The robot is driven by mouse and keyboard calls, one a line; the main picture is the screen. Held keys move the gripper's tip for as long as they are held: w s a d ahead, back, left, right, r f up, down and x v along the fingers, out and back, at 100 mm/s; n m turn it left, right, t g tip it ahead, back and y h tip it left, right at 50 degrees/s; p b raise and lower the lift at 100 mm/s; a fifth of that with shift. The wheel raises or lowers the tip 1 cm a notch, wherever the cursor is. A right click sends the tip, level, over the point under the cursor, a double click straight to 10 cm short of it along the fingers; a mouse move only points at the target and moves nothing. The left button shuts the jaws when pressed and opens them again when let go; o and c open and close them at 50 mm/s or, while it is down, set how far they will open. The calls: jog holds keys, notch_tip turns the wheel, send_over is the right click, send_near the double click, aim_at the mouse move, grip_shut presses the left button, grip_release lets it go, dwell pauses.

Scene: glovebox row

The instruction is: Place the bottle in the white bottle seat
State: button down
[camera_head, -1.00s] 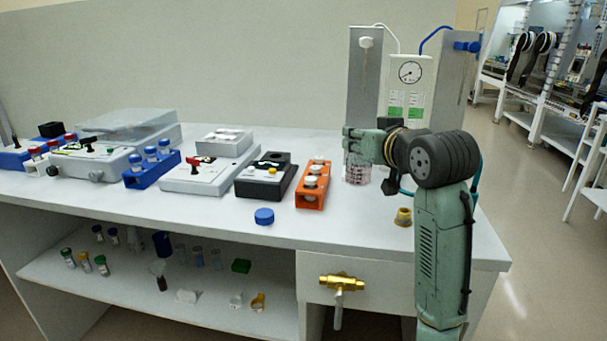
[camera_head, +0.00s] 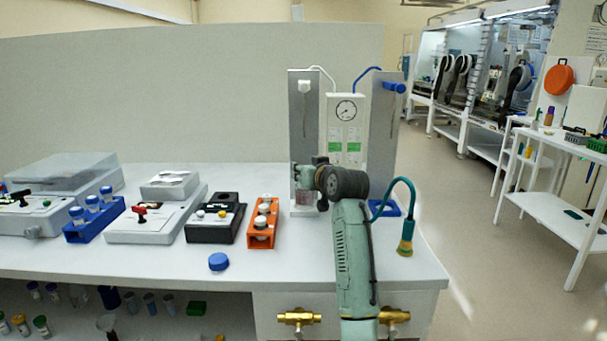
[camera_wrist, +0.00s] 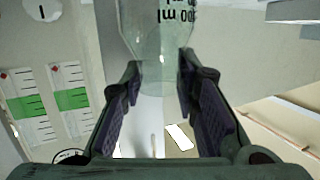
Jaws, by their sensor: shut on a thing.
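The bottle (camera_wrist: 160,35) is clear, with black millilitre markings that appear upside down in the wrist view. My gripper (camera_wrist: 160,75) is shut on its narrower part, with one dark finger pad on each side. In the head view my gripper (camera_head: 304,178) is in front of the left grey post (camera_head: 303,125), which carries a white fitting and a white tube. The white bottle seat (camera_head: 302,212) appears as a pale base at this post's foot, below my gripper. The bottle is hard to make out in the head view, and whether it touches the seat cannot be told.
The right grey post (camera_head: 382,130) has a blue fitting and a blue base (camera_head: 391,208). A gauge panel (camera_head: 346,125) stands between the posts. An orange rack (camera_head: 263,222) and a blue cap (camera_head: 218,262) are to the left. Bare bench lies in front.

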jog(key=shift+w+f+p, duration=1.05)
jog(key=shift+w+f, duration=0.7)
jog(key=shift+f, duration=0.1)
jog(key=shift+f, duration=0.2)
jog(key=c, duration=1.2)
grip_release()
jog(key=shift+c, duration=0.2)
